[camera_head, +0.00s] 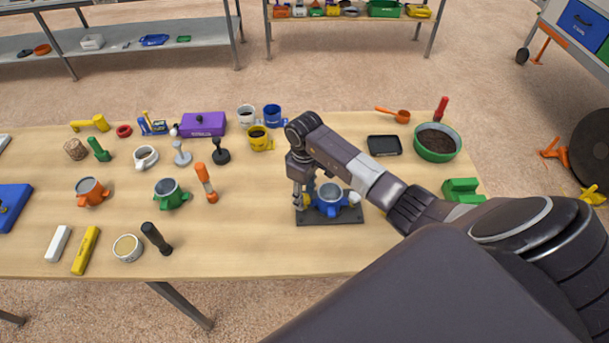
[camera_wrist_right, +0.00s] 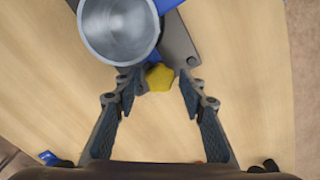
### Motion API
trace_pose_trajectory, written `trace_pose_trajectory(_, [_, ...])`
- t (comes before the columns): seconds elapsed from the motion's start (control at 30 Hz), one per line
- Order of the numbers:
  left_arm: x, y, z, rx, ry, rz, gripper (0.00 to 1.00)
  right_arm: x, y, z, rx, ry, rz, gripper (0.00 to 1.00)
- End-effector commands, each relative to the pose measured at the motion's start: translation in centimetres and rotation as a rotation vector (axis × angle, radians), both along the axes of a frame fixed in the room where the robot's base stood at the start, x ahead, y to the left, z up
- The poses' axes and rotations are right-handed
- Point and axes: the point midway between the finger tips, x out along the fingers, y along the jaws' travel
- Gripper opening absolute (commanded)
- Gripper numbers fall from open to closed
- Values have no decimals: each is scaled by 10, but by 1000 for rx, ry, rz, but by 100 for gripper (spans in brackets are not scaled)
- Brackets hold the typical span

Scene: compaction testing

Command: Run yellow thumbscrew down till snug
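The yellow thumbscrew (camera_wrist_right: 159,77) is a small lobed knob on the near side of the blue mold in the right wrist view; in the head view a bit of yellow (camera_head: 306,200) shows beside my gripper. The blue mold (camera_head: 329,208) holds a grey metal cylinder (camera_wrist_right: 118,30) and stands upright on a dark base plate (camera_head: 345,217). My right gripper (camera_wrist_right: 158,86) is open, its fingertips on either side of the thumbscrew, with a gap visible on the right side. Contact on the left side is unclear. My left gripper is out of view.
A white knob (camera_head: 354,198) sits on the mold's right side. A black tray (camera_head: 384,146) and a green bowl of soil (camera_head: 437,143) are behind right. The table front is clear near the base plate.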

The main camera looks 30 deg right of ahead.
Motion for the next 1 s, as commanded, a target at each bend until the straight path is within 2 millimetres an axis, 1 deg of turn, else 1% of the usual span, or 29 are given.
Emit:
trace_pose_trajectory(0.07, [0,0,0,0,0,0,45,0,0,1,0,0,0,38])
trace_pose_trajectory(0.17, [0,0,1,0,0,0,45,1,-1,9,-1,-3,1,38])
trace_pose_trajectory(0.5, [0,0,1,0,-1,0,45,1,0,49,0,-2,1,38])
trace_pose_trajectory(0.6, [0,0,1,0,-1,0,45,0,0,57,0,-1,0,38])
trace_pose_trajectory(0.7, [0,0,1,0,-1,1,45,0,0,60,0,-1,0,38])
trace_pose_trajectory(1.0, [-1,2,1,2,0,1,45,0,0,62,-1,0,0,38])
